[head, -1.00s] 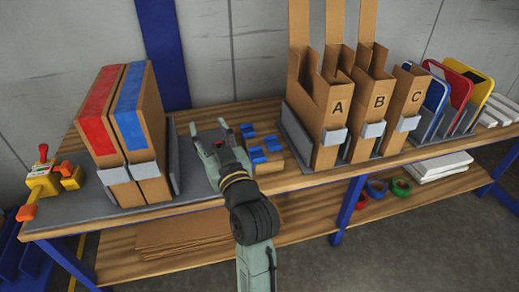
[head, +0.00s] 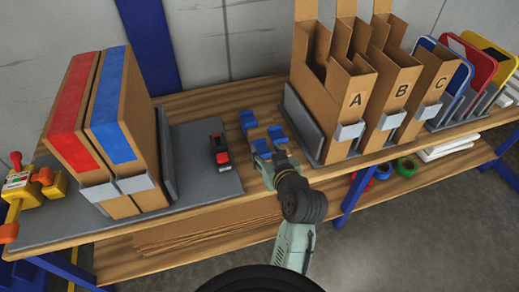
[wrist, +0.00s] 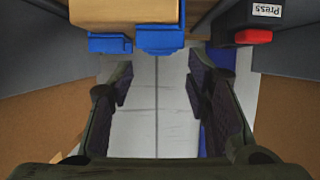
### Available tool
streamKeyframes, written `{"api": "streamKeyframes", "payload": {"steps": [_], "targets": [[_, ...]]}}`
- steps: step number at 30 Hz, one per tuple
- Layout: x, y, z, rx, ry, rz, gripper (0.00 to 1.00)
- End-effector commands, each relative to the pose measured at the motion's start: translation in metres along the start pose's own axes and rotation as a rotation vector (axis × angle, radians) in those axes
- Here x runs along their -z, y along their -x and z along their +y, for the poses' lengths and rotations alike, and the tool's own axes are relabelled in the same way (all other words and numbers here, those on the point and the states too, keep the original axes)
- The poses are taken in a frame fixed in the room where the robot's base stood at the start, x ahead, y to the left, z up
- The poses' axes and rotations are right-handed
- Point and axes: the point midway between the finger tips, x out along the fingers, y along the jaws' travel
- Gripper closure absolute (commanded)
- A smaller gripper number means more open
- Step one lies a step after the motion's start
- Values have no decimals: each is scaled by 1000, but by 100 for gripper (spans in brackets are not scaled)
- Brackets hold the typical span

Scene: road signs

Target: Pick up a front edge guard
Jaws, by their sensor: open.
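Several small blue edge guards lie on the wooden table between the grey mat and the box holders. One blue guard (head: 248,120) is at the back, another (head: 277,134) is to its right and nearer, and a third (head: 260,147) is at the front, partly behind my gripper. My gripper (head: 273,163) is open and empty, close to the front guards. In the wrist view, two blue guards (wrist: 110,42) (wrist: 160,38) show at the top, just beyond the open fingertips (wrist: 160,82). Nothing is between the fingers. I cannot tell whether a finger touches a guard.
A black and red device (head: 219,152) lies on the grey mat (head: 205,185) to the left. Tall boxes with red (head: 75,110) and blue (head: 112,115) bands stand farther left. Box A (head: 345,110) stands close on the right, with B and C beyond.

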Motion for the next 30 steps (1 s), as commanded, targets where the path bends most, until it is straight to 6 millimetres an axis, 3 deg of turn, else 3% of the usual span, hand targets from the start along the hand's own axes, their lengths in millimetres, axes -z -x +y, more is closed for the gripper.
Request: {"api": "streamKeyframes", "payload": {"steps": [18, 26, 30], "targets": [[3, -70, 0, 0, 0, -1, 56], [1, -74, 0, -1, -1, -2, 56], [1, -74, 0, -1, -1, -2, 64]]}}
